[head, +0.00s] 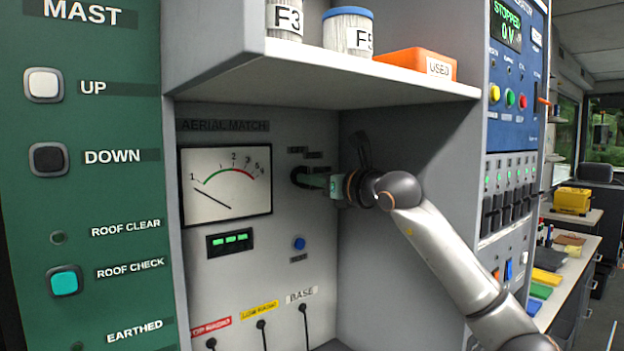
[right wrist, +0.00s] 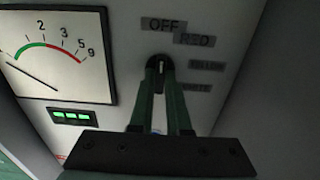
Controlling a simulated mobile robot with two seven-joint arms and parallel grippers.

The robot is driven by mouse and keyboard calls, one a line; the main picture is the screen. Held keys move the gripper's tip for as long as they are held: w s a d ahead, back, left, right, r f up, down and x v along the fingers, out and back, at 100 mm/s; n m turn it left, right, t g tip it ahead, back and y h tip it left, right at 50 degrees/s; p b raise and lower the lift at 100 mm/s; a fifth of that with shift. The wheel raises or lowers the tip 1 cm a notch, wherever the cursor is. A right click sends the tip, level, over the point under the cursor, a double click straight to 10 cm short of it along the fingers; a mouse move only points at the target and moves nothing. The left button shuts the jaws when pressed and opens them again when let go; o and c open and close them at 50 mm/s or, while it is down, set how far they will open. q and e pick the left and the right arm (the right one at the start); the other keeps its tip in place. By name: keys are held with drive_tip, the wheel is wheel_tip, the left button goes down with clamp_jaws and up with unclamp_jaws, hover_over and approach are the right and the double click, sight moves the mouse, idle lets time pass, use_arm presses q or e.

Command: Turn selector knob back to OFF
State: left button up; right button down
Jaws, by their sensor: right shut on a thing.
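The selector knob (right wrist: 159,64) is a small dark knob on the grey panel, with a light pointer mark that points up toward the OFF label (right wrist: 164,25). My right gripper (right wrist: 160,72) is shut on the knob, one green finger on each side. In the head view my right gripper (head: 312,180) reaches the panel from the right and mostly hides the knob. The other position labels, RED and two dim ones, run down to the right of OFF. My left gripper is in neither view.
A shelf (head: 370,75) with canisters and an orange box (head: 415,63) overhangs my arm. A grey side wall stands close on the right.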

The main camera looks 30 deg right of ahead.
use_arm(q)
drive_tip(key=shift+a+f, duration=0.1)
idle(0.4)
use_arm(e)
drive_tip(key=c, duration=0.9)
unclamp_jaws()
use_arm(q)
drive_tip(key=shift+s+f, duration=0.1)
use_arm(e)
drive_tip(key=shift+s, duration=0.1)
use_arm(q)
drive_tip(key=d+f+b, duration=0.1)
drive_tip(key=b, duration=0.1)
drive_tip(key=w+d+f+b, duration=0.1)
drive_tip(key=b, duration=0.1)
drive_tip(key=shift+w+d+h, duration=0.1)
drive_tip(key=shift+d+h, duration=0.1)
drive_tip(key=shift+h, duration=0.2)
use_arm(e)
drive_tip(key=s, duration=0.8)
drive_tip(key=s+d, duration=0.1)
drive_tip(key=s, duration=0.3)
drive_tip(key=shift+s, duration=0.15)
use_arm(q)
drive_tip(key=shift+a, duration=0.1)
